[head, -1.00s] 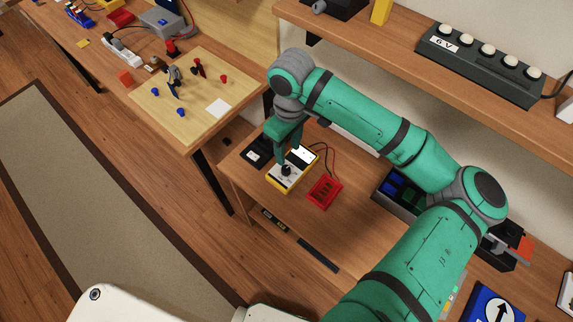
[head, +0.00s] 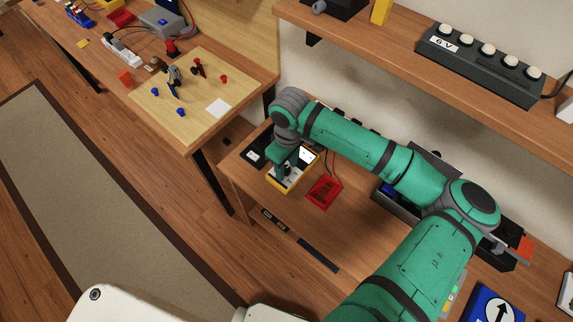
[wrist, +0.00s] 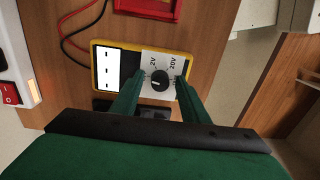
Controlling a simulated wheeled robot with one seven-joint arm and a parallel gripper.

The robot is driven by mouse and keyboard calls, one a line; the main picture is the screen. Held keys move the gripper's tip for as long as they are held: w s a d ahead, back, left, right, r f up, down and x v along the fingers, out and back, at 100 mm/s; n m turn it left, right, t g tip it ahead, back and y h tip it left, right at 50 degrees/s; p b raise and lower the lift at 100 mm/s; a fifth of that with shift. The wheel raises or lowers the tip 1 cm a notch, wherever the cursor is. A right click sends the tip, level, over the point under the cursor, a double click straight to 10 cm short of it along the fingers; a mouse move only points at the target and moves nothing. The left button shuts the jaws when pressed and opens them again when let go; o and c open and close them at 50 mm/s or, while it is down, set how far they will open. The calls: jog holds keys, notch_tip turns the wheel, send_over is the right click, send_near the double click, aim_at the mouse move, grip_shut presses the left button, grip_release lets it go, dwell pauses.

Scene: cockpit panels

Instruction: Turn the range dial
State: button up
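The yellow-framed meter (head: 297,184) lies on the lower wooden bench, partly covered by my gripper in the head view. In the wrist view the meter (wrist: 187,55) shows a white display side and a white panel marked 2V and 20V. The round black range dial (wrist: 160,80) sits on that panel between the two labels. My gripper (wrist: 159,83) is open, with one green finger on each side of the dial and a visible gap to it on both sides. In the head view my gripper (head: 284,168) points down over the meter and hides the dial.
A red tray (head: 324,192) lies right of the meter, and a black device (head: 256,151) lies left of it. Red and black leads (wrist: 72,30) run beside the meter. A shelf (head: 375,45) overhangs the back. A dark bin (head: 396,204) stands right.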

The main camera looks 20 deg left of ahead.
aim_at(287, 167)
grip_shut()
jog(key=shift+n, duration=1.1)
jog(key=shift+o, duration=0.7)
grip_release()
jog(key=shift+r, duration=0.15)
notch_tip(287, 167, up, 11)
jog(key=shift+w+f, duration=0.2)
